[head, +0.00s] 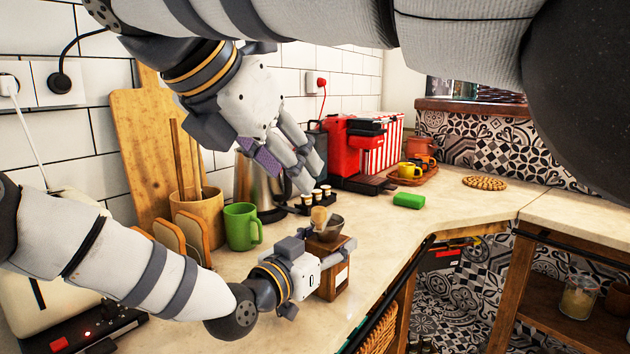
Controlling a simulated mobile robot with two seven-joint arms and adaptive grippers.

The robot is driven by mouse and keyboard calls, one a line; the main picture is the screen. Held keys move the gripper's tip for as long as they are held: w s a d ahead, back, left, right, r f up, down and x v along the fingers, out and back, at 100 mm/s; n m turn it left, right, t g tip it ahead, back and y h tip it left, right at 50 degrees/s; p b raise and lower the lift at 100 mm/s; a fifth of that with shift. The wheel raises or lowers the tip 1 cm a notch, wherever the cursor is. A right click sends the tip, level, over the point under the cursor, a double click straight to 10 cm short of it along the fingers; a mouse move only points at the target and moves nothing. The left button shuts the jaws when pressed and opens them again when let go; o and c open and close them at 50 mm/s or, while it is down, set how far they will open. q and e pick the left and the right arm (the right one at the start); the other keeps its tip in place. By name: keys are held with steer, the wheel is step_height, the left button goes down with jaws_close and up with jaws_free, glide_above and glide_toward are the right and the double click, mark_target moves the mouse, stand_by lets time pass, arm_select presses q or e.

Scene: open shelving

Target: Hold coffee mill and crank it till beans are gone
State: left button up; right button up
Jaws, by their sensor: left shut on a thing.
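The coffee mill (341,277) stands upright on the counter, a small wooden box with a dark metal bowl (327,231) on top. A pale wooden crank knob (320,215) shows at the bowl. My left gripper (338,258) comes in low from the left and is shut on the mill's wooden body, hiding part of it. My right gripper (306,172) hangs above and slightly left of the mill, apart from the knob, fingers pointing down and right; whether they are open or shut is unclear. The bowl's inside is too small to make out, so beans cannot be seen.
A green mug (242,227), steel kettle (247,185) and wooden utensil pot (201,213) stand behind-left.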

steer(key=shift+c, duration=0.9)
steer(key=shift+t+h, duration=0.7)
steer(key=shift+t, duration=0.1)
steer(key=w+d+r, duration=0.3)
steer(key=shift+w+d, duration=0.1)
steer(key=shift+d, duration=0.15)
jaws_close()
steer(key=w+d+r+n+t+h, duration=0.1)
steer(key=w+d+r+n+t, duration=0.2)
steer(key=d+r+n+t, duration=0.25)
steer(key=w+d+r+n+t+h, duration=0.2)
steer(key=w+d+r+t, duration=0.15)
steer(key=d+r, duration=0.4)
steer(key=w+d+r+n+t+h, duration=0.1)
steer(key=w+d+r+n+t, duration=0.1)
steer(key=d+r+n+t, duration=0.45)
steer(key=m+g+y, duration=1.6)
steer(key=m+y, duration=0.9)
steer(key=m, duration=0.7)
glide_toward(324, 215)
steer(key=x, duration=0.7)
steer(key=shift+f, duration=0.1)
